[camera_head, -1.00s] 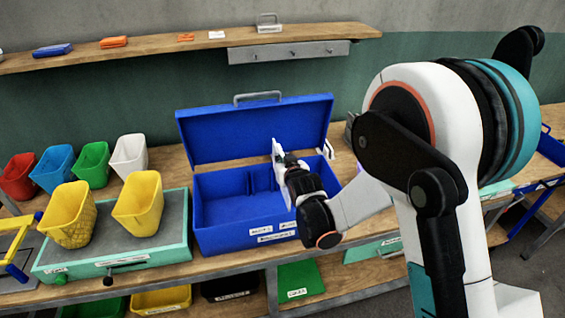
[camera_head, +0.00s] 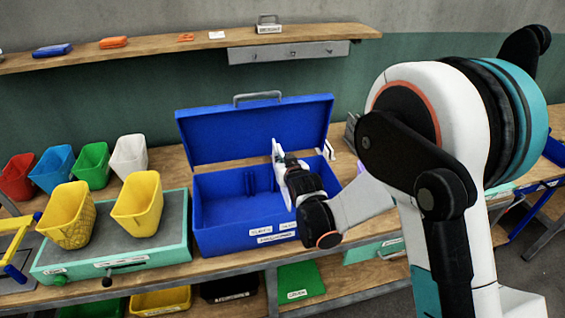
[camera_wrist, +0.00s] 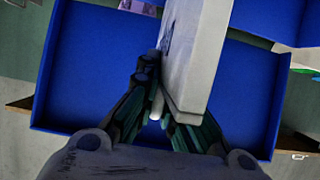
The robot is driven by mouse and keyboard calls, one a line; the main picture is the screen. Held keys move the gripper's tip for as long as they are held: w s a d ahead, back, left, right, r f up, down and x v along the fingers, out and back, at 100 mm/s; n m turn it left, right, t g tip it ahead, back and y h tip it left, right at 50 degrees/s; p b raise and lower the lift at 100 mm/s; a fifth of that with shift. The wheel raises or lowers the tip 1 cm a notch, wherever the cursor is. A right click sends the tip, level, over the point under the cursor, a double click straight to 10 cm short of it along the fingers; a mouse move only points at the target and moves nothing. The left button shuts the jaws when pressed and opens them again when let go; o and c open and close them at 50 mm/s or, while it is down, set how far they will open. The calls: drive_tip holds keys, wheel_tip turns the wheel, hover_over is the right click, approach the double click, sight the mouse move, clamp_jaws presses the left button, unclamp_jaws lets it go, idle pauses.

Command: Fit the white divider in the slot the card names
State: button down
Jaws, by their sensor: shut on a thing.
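My gripper (camera_wrist: 165,105) is shut on the white divider (camera_wrist: 195,50), which stands up from between the fingers in the wrist view. In the head view the divider (camera_head: 278,158) is upright at the open blue box (camera_head: 240,235), near its right part. Dark slot ribs (camera_head: 249,183) show on the inside back wall, left of the divider. The card that names a slot cannot be made out; small labels on the box front are too small to read.
The blue lid (camera_head: 255,130) stands open behind the box. Left of it, two yellow bins (camera_head: 137,205) stand on a green-edged grey press (camera_head: 165,248). Red, blue, green and white bins (camera_head: 128,155) stand behind. A wooden shelf (camera_head: 180,50) runs above along the wall.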

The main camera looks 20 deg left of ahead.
sight(290, 205)
drive_tip(key=shift+f+b, duration=6.15)
drive_tip(key=shift+f, duration=0.65)
drive_tip(key=c, duration=2.2)
unclamp_jaws()
drive_tip(key=o, duration=0.5)
drive_tip(key=shift+o, duration=0.2)
drive_tip(key=v, duration=1.2)
